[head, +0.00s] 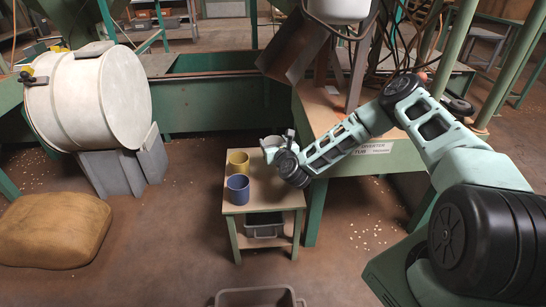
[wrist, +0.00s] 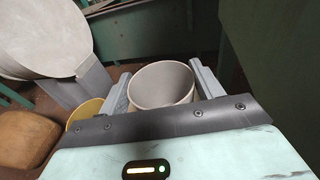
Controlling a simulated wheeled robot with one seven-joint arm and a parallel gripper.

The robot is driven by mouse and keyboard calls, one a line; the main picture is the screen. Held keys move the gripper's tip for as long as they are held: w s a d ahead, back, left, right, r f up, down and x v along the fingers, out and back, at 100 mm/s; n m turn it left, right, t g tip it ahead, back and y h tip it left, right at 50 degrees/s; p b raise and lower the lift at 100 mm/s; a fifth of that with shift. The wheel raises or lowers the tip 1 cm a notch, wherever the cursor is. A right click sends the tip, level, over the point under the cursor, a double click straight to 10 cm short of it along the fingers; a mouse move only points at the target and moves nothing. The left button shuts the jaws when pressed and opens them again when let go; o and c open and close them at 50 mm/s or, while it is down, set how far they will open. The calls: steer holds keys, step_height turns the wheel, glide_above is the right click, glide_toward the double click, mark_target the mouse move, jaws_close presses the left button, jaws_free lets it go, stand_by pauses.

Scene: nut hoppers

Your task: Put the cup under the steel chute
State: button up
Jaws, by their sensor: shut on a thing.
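My gripper (head: 279,147) is shut on a pale grey cup (head: 271,141), near the back right corner of a small wooden-topped table (head: 265,199). In the wrist view the cup (wrist: 162,85) is upright or nearly so between the two fingers, its open mouth showing and its inside looking empty. I cannot tell whether its base touches the table. A yellow cup (head: 238,162) and a blue cup (head: 237,188) stand on the table to its left. A dark, metal-looking chute (head: 293,45) slants down to the left, above and behind my gripper.
A bench (head: 350,158) with a label on its front edge stands right of the small table. A grey bin (head: 264,225) sits on the table's lower shelf. A big pale drum (head: 92,98) and a brown sack (head: 52,230) are at the left. A green trough (head: 210,100) runs behind.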

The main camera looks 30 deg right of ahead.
steer(key=shift+f+b, duration=0.6)
steer(key=shift+f, duration=1.7)
steer(key=shift+f, duration=0.2)
steer(key=o, duration=1)
steer(key=shift+r, duration=0.1)
steer(key=shift+r, duration=0.1)
